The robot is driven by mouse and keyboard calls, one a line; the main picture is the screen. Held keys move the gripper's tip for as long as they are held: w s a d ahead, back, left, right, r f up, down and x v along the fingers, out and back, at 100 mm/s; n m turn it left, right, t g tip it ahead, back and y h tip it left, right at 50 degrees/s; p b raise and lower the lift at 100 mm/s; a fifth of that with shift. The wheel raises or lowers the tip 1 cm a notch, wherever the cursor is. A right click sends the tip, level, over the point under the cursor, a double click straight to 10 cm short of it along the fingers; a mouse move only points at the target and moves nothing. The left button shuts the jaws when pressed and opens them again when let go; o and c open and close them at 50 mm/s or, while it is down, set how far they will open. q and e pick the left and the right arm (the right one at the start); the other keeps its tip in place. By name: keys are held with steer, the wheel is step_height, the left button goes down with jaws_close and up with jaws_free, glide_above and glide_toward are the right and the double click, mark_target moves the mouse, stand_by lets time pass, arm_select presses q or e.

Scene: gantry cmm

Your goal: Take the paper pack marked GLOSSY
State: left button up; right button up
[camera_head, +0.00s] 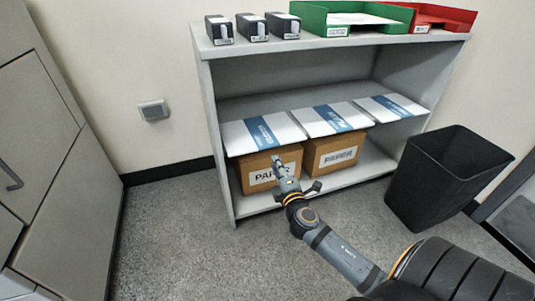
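Three white paper packs with blue bands lie side by side on the middle shelf: a left pack (286,129), a middle pack (352,113) and a right pack (375,109). The print on their bands is too small to read, so I cannot tell which is marked GLOSSY. My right gripper (296,174) is in front of the shelf unit, below the left pack's front edge and before the cardboard boxes. Its fingers are spread and nothing shows between them. My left gripper is out of view.
Two cardboard boxes marked PAPER, left (258,163) and right (338,154), stand on the bottom shelf. A black bin (440,185) stands at right. Floor at left is clear.

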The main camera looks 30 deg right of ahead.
mark_target(268, 147)
steer(key=x, duration=0.9)
steer(key=shift+w+d+f+p, duration=0.1)
steer(key=shift+w+p, duration=0.2)
steer(key=shift+w, duration=0.1)
steer(key=shift+c, duration=0.3)
jaws_close()
steer(key=shift+s+f, duration=0.1)
steer(key=shift+f, duration=0.05)
step_height(268, 147, up, 3)
steer(key=p, duration=0.2)
steer(key=shift+f+p, duration=0.15)
steer(key=shift+p, duration=0.2)
